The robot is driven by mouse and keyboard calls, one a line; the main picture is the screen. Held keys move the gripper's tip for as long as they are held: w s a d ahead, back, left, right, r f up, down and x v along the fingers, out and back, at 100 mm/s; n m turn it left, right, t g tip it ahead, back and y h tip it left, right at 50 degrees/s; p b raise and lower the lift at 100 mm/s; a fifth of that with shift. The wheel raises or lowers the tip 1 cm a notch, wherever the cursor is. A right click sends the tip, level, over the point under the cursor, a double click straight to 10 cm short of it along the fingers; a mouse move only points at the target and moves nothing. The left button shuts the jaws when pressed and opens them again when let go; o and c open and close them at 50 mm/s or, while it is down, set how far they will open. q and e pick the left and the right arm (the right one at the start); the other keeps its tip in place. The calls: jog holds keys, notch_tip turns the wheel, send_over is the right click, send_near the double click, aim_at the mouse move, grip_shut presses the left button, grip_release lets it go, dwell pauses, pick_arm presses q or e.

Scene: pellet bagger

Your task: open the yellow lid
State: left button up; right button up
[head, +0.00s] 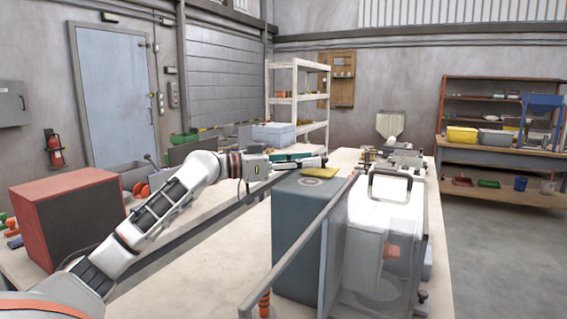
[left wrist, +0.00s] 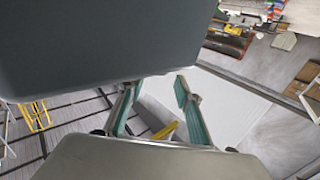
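The yellow lid (head: 320,172) lies on top of the blue-grey machine housing (head: 297,225) in the head view. In the left wrist view a thin yellow strip (left wrist: 166,130) shows between the fingers, partly hidden; I cannot tell for sure that it is the lid. My left gripper (head: 312,162) is at the housing's top, just behind and beside the lid. In the left wrist view its two teal fingers (left wrist: 157,86) stand apart with nothing clearly held between them. Whether a finger touches the lid cannot be told. My right gripper is not in view.
A clear-fronted white machine part with a dark handle (head: 390,186) stands right of the housing. A grey rail (head: 300,243) slants across the front. A red-sided box (head: 70,215) sits at left on the table. The tabletop (head: 200,282) in front is mostly bare.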

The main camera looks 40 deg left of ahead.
pick_arm(q)
jog(key=v, duration=0.6)
jog(key=shift+s+a, duration=0.2)
jog(key=shift+s, duration=0.1)
dwell(0.3)
